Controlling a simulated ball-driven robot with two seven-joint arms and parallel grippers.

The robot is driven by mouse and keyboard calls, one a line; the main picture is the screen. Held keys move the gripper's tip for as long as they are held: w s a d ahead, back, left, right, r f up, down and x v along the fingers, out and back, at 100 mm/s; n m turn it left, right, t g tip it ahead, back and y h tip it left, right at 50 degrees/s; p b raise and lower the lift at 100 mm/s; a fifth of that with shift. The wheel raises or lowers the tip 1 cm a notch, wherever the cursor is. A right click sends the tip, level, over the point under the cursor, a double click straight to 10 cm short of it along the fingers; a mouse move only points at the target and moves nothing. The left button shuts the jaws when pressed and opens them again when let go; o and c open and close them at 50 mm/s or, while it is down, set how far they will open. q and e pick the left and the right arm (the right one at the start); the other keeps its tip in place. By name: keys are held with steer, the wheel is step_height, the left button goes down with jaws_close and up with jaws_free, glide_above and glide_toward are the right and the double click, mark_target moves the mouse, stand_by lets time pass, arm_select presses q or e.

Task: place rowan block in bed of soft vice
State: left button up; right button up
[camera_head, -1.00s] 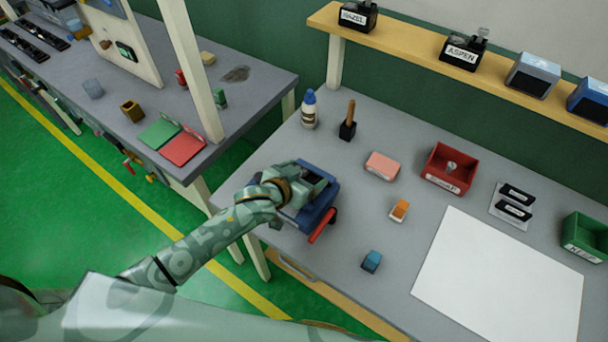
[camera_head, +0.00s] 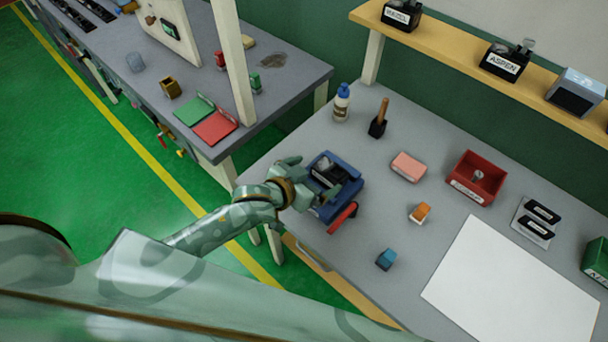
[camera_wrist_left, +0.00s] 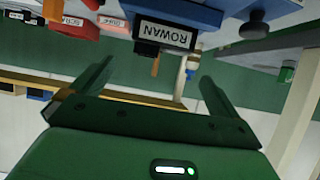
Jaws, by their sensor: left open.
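The soft vice (camera_head: 348,171) is blue with a red handle and stands at the left edge of the grey bench. The rowan block (camera_head: 329,172) is dark and sits in the vice, between its blue sides. In the left wrist view its white ROWAN label (camera_wrist_left: 164,33) faces me, against the blue vice (camera_wrist_left: 205,14). My left gripper (camera_head: 313,179) is beside the vice on its left. Its two fingers are spread and empty, apart from the block, in the left wrist view (camera_wrist_left: 157,73). Whether the block is fully seated is hard to tell. My right gripper is not in view.
A glue bottle (camera_head: 341,103) and a mallet (camera_head: 378,120) stand behind the vice.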

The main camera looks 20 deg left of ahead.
arm_select(q)
steer(key=shift+v, duration=2.1)
